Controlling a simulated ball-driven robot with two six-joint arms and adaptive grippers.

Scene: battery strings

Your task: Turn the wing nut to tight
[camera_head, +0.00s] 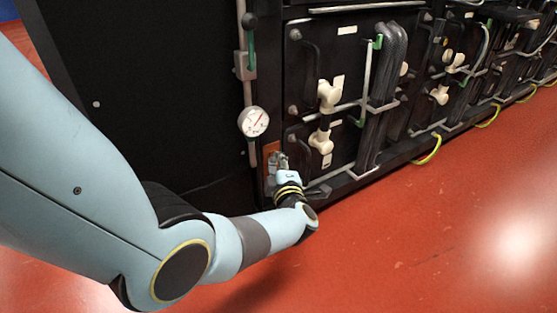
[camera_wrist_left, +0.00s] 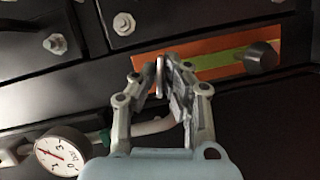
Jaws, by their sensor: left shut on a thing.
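My left gripper (camera_head: 280,163) is at the low left corner of the black battery cabinet, in front of an orange plate (camera_head: 271,149). In the left wrist view, the left gripper (camera_wrist_left: 163,70) is shut on the wing nut (camera_wrist_left: 159,78), a thin, pale upright wing between its fingertips. The fingers hide most of the nut. Behind it lies the orange plate (camera_wrist_left: 215,58) with a green band (camera_wrist_left: 222,63) running toward a black round knob (camera_wrist_left: 261,57). My right gripper is not in view.
A round pressure gauge (camera_head: 253,121) sits on a pipe just above the gripper; the gauge also shows in the left wrist view (camera_wrist_left: 62,152). White valve handles (camera_head: 328,96) and thick black cables (camera_head: 388,65) stick out at the right. The red floor (camera_head: 420,240) is clear.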

